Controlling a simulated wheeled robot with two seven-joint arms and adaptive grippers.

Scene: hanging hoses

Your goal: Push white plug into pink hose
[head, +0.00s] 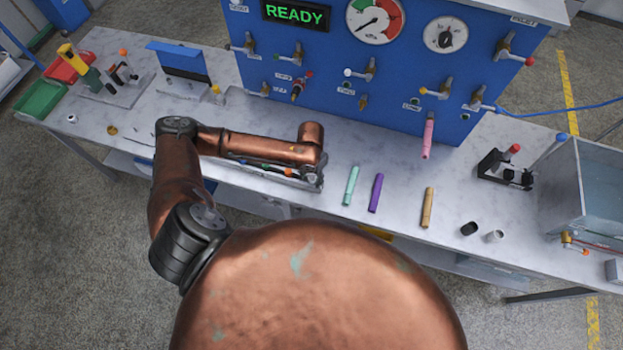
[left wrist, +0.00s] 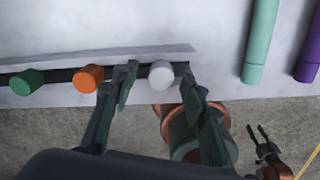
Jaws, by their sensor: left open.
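The white plug (left wrist: 161,75) stands in a rack (left wrist: 140,53), right of an orange plug (left wrist: 88,78) and a green plug (left wrist: 27,82) in the left wrist view. My left gripper (left wrist: 158,82) is open, with one finger on each side of the white plug and visible gaps. In the head view my left wrist hides the white plug and most of this gripper. The pink hose (head: 428,135) hangs down from a fitting on the blue panel, its lower end above the table. My right gripper (left wrist: 264,141) appears small, open and empty in the left wrist view.
Black (head: 469,228) and grey (head: 494,236) caps lie to the right. The blue panel (head: 400,85) stands behind; a clear tank (head: 590,185) is at right.

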